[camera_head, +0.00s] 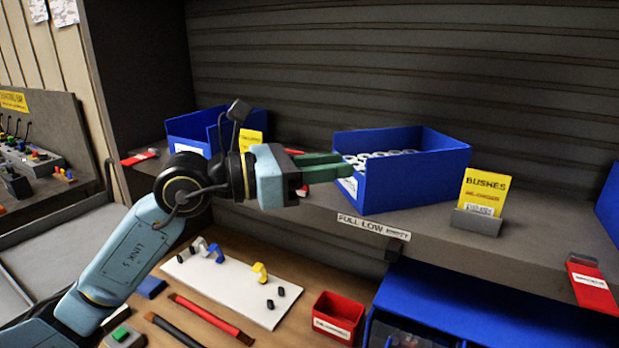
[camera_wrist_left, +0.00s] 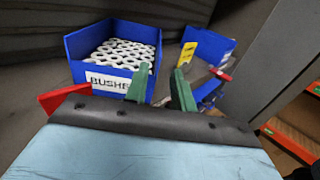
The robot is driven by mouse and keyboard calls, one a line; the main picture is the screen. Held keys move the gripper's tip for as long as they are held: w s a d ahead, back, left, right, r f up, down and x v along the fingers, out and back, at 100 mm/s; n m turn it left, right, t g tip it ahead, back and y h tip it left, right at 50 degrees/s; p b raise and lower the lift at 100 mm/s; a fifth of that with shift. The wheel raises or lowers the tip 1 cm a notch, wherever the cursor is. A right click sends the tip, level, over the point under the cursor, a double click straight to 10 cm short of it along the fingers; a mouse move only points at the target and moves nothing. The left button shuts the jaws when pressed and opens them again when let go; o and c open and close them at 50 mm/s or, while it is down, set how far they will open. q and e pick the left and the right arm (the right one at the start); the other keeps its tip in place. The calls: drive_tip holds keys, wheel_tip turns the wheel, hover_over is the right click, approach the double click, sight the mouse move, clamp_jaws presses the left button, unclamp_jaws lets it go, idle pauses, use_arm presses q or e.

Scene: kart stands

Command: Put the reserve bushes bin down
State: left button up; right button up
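A blue bin (camera_head: 415,180) full of white ring-shaped bushes stands on the grey shelf, close to its front edge. In the left wrist view the bin (camera_wrist_left: 148,36) has a white label reading "BUSHE…", partly hidden by a green finger. My left gripper (camera_head: 325,167) is at the bin's left side, its two green fingers pointing at the labelled face. Whether a fingertip touches the bin cannot be told. My right gripper is not in view.
A yellow "BUSHES" card (camera_head: 483,190) stands right of the bin, and a "FULL LOW EMPTY" strip (camera_head: 374,227) is on the shelf edge. Another blue bin (camera_head: 188,133) stands behind my left arm. Below are a white board (camera_head: 225,283) and a red bin (camera_head: 337,320).

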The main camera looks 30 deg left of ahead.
use_arm(q)
drive_tip(key=shift+b+v, duration=0.35)
drive_tip(key=shift+v, duration=1.2)
drive_tip(key=shift+c, duration=0.5)
